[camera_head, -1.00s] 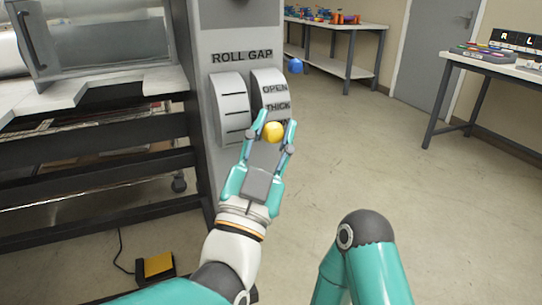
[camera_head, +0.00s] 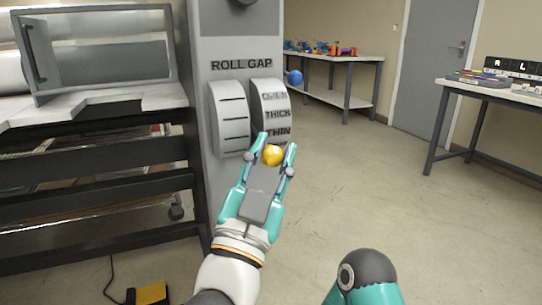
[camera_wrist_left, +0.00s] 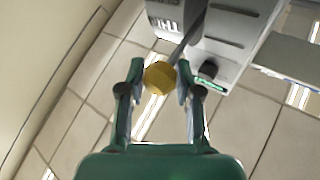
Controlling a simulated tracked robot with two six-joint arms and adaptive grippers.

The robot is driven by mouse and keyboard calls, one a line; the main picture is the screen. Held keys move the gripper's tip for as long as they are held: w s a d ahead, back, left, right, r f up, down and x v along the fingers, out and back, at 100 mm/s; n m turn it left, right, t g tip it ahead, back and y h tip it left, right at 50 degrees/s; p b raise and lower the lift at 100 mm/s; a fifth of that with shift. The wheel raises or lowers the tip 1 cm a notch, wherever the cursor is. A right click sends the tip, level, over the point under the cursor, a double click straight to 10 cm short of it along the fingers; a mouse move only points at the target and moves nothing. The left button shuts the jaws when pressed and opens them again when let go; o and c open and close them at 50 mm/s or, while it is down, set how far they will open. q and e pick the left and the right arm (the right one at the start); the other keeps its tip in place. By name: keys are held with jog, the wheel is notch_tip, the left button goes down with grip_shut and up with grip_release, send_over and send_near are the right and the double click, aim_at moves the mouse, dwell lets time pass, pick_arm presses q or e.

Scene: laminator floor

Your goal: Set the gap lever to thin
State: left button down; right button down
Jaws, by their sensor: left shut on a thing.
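The gap lever's yellow ball knob (camera_head: 272,155) is between the fingers of my left gripper (camera_head: 276,146), which is shut on it. The knob is just below the THIN mark on the curved scale (camera_head: 271,108), under OPEN and THICK. In the left wrist view the knob (camera_wrist_left: 159,76) sits between both fingers of my left gripper (camera_wrist_left: 158,70). The dark lever rod (camera_wrist_left: 190,35) runs from it to the grey housing. My right gripper is not in view.
The grey ROLL GAP column (camera_head: 238,45) stands behind the lever, with a second curved plate (camera_head: 230,118) beside the scale. The laminator frame (camera_head: 100,195) is on the left. A yellow pedal (camera_head: 152,293) lies on the floor. The floor on the right is open.

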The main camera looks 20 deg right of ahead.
pick_arm(q)
jog(key=c, duration=0.8)
grip_release()
jog(key=shift+w+d+f, duration=0.1)
jog(key=shift+f, duration=0.3)
jog(key=shift+r, duration=0.15)
jog(key=v, duration=1.2)
